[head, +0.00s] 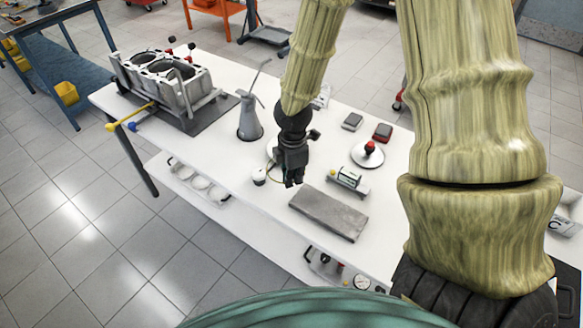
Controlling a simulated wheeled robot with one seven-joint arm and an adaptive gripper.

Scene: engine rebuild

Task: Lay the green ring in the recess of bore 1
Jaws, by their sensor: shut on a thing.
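The engine block (180,88) stands on a dark mat at the back left of the white table, its round bores facing up. I cannot tell which one is bore 1, nor see its recess clearly. My gripper (291,183) is over the middle of the table, pointing down, well to the right of the block. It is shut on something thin. A faint greenish arc (274,180) shows at the left of the fingers and looks like part of the green ring; the fingers hide the rest.
A grey oil can (250,117) with a long spout stands between block and gripper. A small white round pot (259,176) is left of the fingers. A grey slab (329,213), a small level-like device (349,179) and a red-knobbed disc (368,153) lie to the right. Yellow-tipped handle (129,117) juts past the left edge.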

